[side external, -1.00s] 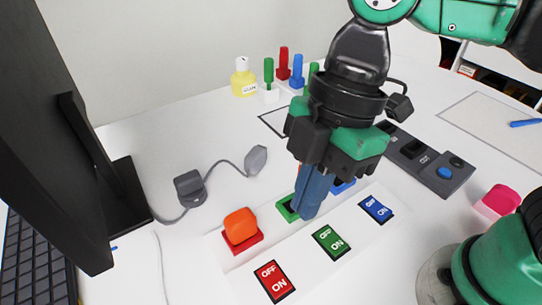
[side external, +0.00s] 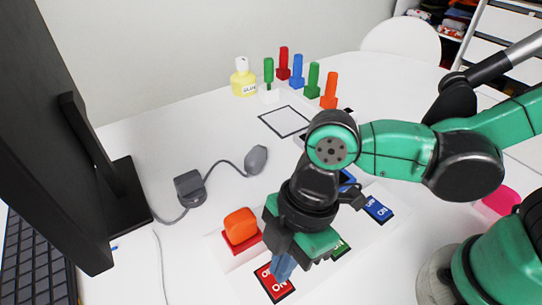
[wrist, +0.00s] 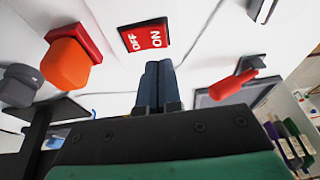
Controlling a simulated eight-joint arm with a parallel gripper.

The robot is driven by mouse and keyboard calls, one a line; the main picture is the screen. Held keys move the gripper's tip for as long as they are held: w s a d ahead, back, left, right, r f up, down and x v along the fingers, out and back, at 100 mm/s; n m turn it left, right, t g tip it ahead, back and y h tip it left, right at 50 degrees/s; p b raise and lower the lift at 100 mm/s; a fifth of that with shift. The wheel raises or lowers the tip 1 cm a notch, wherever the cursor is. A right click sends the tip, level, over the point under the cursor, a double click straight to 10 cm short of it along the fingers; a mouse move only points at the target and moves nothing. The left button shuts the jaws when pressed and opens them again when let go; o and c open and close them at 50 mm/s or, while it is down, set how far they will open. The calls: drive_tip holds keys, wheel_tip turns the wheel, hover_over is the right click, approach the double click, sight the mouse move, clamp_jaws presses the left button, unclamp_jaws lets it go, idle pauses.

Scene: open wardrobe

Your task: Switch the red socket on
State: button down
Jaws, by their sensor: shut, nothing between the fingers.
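The red switch (side external: 276,289), marked OFF and ON, lies at the front of the white panel, below the red socket (side external: 243,246), which holds an orange plug (side external: 239,224). My gripper (side external: 283,269) is shut and empty, its blue fingers over the switch's upper part in the side view. They hide part of its lettering there. In the wrist view the red switch (wrist: 144,37) shows whole, just beyond the fingertips (wrist: 158,64). I cannot tell whether they touch it, or which side of it is pressed.
The green switch (side external: 341,249) is partly hidden by my gripper, and the blue switch (side external: 377,209) lies farther right. The dark monitor (side external: 50,130) stands at the left. A grey cabled device (side external: 190,188) lies behind the panel. Several coloured pegs and a yellow bottle (side external: 243,79) stand at the back.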

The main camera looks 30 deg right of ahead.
sight(279, 288)
drive_tip(key=shift+s+f, duration=0.2)
drive_tip(key=shift+f, duration=1.4)
drive_tip(key=shift+s+f+t, duration=0.15)
drive_tip(key=shift+f+t, duration=0.1)
drive_tip(key=shift+t, duration=0.15)
drive_tip(key=shift+w, duration=0.2)
drive_tip(key=shift+w+r, duration=0.35)
drive_tip(key=shift+w, duration=0.25)
